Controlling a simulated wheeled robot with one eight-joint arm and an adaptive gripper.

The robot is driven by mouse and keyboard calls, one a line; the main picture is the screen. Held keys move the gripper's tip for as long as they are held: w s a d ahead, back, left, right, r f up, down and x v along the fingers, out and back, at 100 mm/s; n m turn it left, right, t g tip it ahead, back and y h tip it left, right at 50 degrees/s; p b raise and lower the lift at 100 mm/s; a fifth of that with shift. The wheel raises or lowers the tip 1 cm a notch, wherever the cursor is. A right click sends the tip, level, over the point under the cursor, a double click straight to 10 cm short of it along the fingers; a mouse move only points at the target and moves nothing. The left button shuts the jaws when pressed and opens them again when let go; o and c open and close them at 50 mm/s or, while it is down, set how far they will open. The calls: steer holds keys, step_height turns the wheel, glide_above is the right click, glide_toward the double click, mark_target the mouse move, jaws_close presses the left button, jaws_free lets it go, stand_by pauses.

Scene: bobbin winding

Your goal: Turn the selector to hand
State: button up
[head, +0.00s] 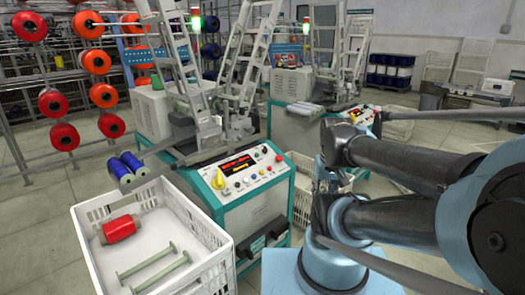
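A yellow selector knob (217,180) stands out at the left end of the light control panel (243,176) on the near winding machine. Its pointer looks roughly upright in the picture, but I cannot read the position marks. The panel also has a dark display with red and orange characters (237,165) and several small coloured buttons. My dark and light-blue arm links fill the right side, well to the right of the panel. I cannot make out any gripper fingers, and nothing of mine touches the knob.
A white crate (205,226) with a red bobbin (119,228) and greenish rods stands in front of and left of the panel. Blue spools (133,164) sit behind it. A second machine with a similar panel (347,117) is farther back. Racks of orange spools (97,62) line the left.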

step_height(320, 180, up, 10)
steer(key=n+t+y, duration=0.1)
steer(key=n+y, duration=0.2)
steer(key=y, duration=0.1)
glide_above(266, 149)
steer(key=s+d, duration=0.5)
steer(key=x, duration=1.6)
steer(key=shift+w+d+f, duration=0.15)
steer(key=shift+w+d, duration=0.2)
steer(key=shift+w, duration=0.05)
